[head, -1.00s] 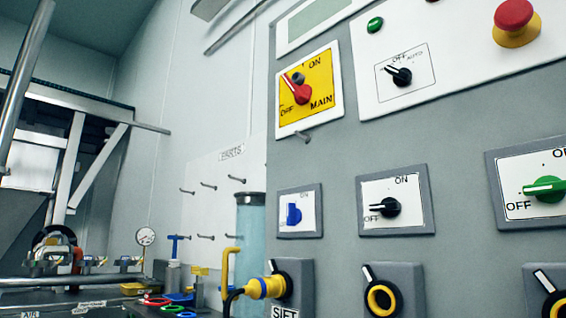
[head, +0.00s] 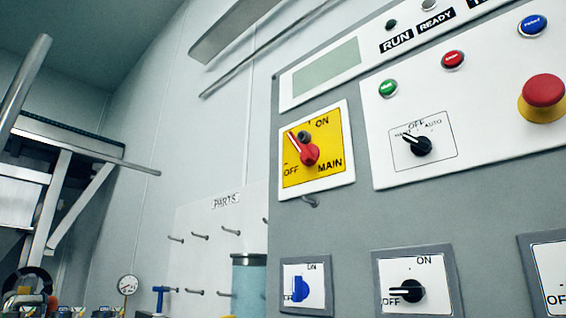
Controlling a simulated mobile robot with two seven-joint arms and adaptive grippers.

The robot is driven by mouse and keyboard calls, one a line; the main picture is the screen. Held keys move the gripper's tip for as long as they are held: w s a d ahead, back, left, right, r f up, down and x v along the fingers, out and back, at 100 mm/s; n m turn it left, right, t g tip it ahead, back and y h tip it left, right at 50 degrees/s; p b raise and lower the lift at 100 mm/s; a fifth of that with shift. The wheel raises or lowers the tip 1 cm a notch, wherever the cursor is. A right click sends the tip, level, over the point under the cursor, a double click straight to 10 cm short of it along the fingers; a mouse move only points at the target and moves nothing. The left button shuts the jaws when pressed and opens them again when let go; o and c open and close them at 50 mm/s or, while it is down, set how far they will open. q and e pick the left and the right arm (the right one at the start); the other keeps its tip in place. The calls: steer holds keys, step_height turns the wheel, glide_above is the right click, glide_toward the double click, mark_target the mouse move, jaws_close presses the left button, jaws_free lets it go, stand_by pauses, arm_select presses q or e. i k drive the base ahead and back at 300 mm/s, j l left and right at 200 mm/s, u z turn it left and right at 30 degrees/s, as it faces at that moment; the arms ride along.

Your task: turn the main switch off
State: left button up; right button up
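The main switch is a red rotary knob (head: 309,154) on a yellow plate (head: 334,152) marked ON at the top, OFF at the lower left and MAIN at the lower right. The plate is at the upper left of the grey control panel. The knob's white-lined pointer points up and to the left, between the OFF and ON marks. A dark round part (head: 305,136) sits just above the knob. Neither gripper is in view, and nothing touches the knob.
A small peg (head: 311,201) sticks out below the main switch. To its right are a black selector (head: 421,146) and a red emergency button (head: 543,95). A blue switch (head: 299,288) and a black switch (head: 411,291) sit below. A pegboard marked PARTS (head: 215,225) stands at the left.

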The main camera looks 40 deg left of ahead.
mark_target(310, 154)
steer(key=k+j, duration=0.1)
steer(key=j, duration=0.4)
steer(key=k+j+z, duration=0.1)
steer(key=j, duration=0.35)
steer(key=k+j, duration=0.15)
steer(key=k, duration=0.25)
